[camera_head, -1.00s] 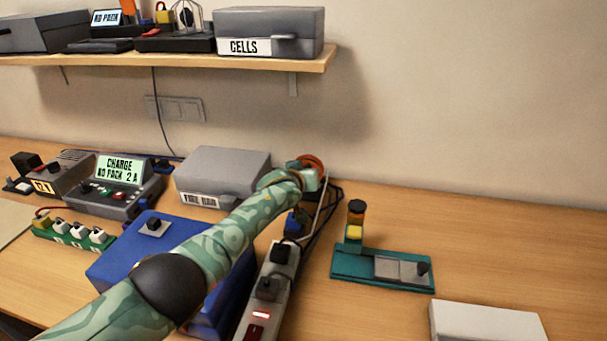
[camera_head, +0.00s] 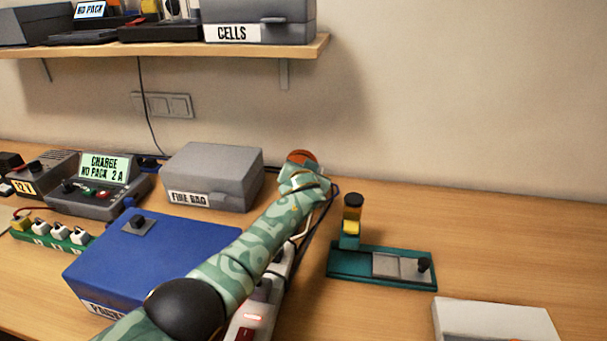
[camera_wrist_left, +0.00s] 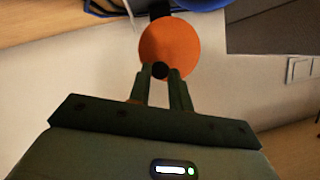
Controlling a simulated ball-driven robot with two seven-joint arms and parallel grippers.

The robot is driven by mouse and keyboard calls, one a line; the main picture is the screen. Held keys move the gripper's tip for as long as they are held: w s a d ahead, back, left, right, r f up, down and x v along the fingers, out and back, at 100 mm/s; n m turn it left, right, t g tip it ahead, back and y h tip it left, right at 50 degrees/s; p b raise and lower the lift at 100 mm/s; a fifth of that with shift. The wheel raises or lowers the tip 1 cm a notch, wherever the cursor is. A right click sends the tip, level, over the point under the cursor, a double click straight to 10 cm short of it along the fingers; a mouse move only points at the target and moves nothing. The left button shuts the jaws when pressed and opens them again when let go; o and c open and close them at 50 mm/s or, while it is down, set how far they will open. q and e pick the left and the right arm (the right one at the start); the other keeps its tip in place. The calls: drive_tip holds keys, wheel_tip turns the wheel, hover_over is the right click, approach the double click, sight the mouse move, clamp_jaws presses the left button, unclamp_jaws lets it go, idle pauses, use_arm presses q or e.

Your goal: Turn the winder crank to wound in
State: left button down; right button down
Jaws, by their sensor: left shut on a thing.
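The winder's orange disc (camera_head: 301,157) shows in the head view just above the end of my left arm, at the back of the bench. In the left wrist view the round orange disc (camera_wrist_left: 170,48) is straight ahead, with a small black crank knob (camera_wrist_left: 160,70) in front of its lower part. My left gripper (camera_wrist_left: 160,75) is shut on the knob, one finger on each side. In the head view my wrist hides the knob, the fingers and most of the winder. My right gripper is in neither view.
A grey fire bag box (camera_head: 212,175) and a blue box (camera_head: 150,265) stand left of my arm. A power strip (camera_head: 252,312) with cables lies under it. A teal stand (camera_head: 380,265) is to the right, a white box (camera_head: 495,322) at the front right. The back right bench is clear.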

use_arm(q)
drive_tip(key=shift+f, duration=0.25)
drive_tip(key=c, duration=1.3)
unclamp_jaws()
drive_tip(key=shift+r, duration=0.1)
